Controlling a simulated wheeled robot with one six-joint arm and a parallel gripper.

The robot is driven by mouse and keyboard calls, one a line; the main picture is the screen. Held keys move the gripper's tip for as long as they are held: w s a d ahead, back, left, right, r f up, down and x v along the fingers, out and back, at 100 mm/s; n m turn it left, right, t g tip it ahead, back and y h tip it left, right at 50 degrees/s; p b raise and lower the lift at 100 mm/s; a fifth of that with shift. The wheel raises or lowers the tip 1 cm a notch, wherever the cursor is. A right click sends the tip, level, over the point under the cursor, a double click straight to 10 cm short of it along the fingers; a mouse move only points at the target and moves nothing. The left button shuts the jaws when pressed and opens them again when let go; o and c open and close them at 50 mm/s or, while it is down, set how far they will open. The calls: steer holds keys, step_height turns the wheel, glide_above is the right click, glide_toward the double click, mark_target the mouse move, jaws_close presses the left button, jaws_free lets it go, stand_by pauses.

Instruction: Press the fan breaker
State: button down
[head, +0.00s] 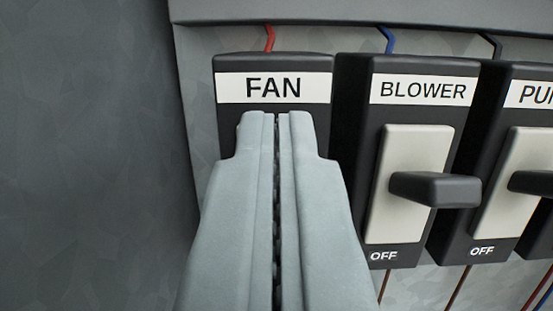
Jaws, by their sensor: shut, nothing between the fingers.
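The fan breaker (323,115) is a black block with a white label reading FAN, at the upper middle of the head view. My gripper (275,118) is shut and empty, with its fingertips in front of the fan breaker just below the label. The gripper hides the breaker's middle and lower part, including its switch and any mark there. I cannot tell whether the fingertips touch the breaker.
To the right stands the blower breaker (425,108), its dark lever sticking out above an OFF mark. A third breaker, its label cut off at PU (535,95), also shows OFF. A grey cabinet wall (90,150) fills the left. Red, blue and black wires run above.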

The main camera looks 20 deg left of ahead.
steer(key=shift+a+f, duration=0.1)
steer(key=shift+a, duration=0.05)
steer(key=shift+a+y, duration=0.1)
steer(key=shift+y, duration=0.2)
steer(key=shift+a+f+n+t, duration=0.1)
steer(key=shift+n+t, duration=0.2)
steer(key=shift+t, duration=0.1)
steer(key=shift+y, duration=0.3)
